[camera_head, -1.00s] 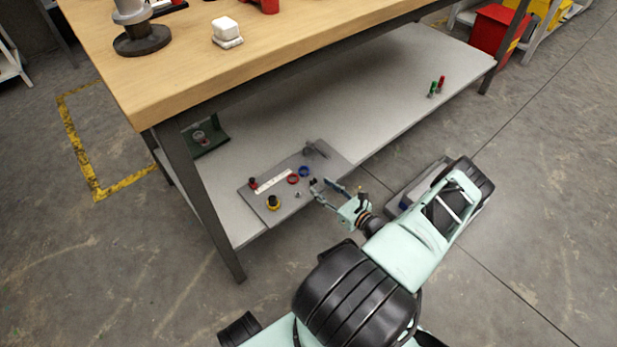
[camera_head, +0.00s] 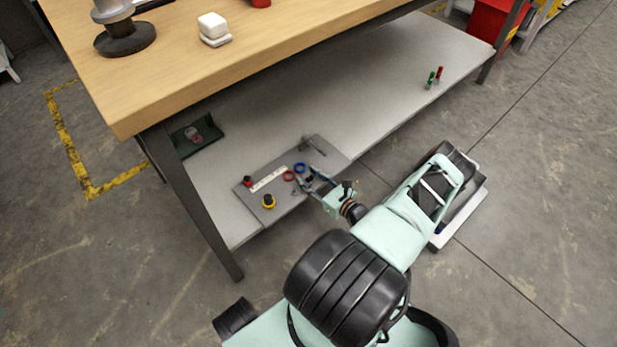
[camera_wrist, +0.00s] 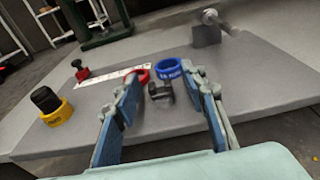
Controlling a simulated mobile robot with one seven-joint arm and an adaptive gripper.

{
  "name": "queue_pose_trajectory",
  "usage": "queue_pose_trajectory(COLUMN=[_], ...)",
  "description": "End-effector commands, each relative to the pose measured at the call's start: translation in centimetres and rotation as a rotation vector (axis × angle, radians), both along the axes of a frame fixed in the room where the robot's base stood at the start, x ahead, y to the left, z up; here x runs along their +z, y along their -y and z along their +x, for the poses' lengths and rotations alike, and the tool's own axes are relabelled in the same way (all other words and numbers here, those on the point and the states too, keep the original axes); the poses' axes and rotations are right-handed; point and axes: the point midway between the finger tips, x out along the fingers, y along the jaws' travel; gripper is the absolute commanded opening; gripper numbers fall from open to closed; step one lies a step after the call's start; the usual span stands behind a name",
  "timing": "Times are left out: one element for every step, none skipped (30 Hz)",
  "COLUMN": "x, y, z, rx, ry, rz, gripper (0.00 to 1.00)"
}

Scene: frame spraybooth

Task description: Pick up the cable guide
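No label marks the cable guide; a small dark grey piece (camera_wrist: 160,91), upright on the grey board (camera_wrist: 80,125), may be it, but I cannot tell. It shows between my fingers in the wrist view. My gripper (camera_wrist: 166,80) is open and empty, its blue-padded fingers apart and pointing forward over the board. A blue ring (camera_wrist: 171,68) with lettering lies just behind the grey piece. A red ring (camera_wrist: 144,74) is near the left fingertip. In the head view my gripper (camera_head: 309,182) is at the board's right part and hides the small piece.
A yellow ring with a black top (camera_wrist: 48,104), a red knob (camera_wrist: 80,70), a white strip (camera_wrist: 108,77) and a grey post fitting (camera_wrist: 207,32) are on the board. The board rests on a low shelf (camera_head: 330,110) under the wooden tabletop (camera_head: 170,75). A table leg (camera_head: 205,220) stands left.

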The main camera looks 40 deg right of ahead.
Motion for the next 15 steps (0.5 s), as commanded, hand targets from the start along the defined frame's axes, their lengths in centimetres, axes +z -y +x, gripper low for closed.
queue_pose_trajectory(x=[0.00,0.00,0.00,0.00,0.00,0.00,0.01,0.01,0.00,0.00,0.00,0.01,0.01,0.01,0.01], y=[-0.01,-0.01,-0.01,-0.01,-0.01,-0.01,-0.01,-0.01,-0.01,-0.01,-0.01,-0.01,-0.01,-0.01,0.00], z=[0.00,0.00,0.00,0.00,0.00,0.00,0.00,0.00,0.00,0.00,0.00,0.00,0.00,0.00,0.00], rx=[0.000,0.000,0.000,0.000,0.000,0.000,0.000,0.000,0.000,0.000,0.000,0.001,0.000,0.001,0.000], ry=[0.000,0.000,0.000,0.000,0.000,0.000,0.000,0.000,0.000,0.000,0.000,0.000,0.000,0.000,0.000], rz=[0.000,0.000,0.000,0.000,0.000,0.000,0.000,0.000,0.000,0.000,0.000,0.000,0.000,0.000,0.000], gripper=[0.34,0.30,0.26,0.23,0.19,0.15,0.12,0.08,0.08,0.08,0.08,0.08,0.08,0.08,0.08])
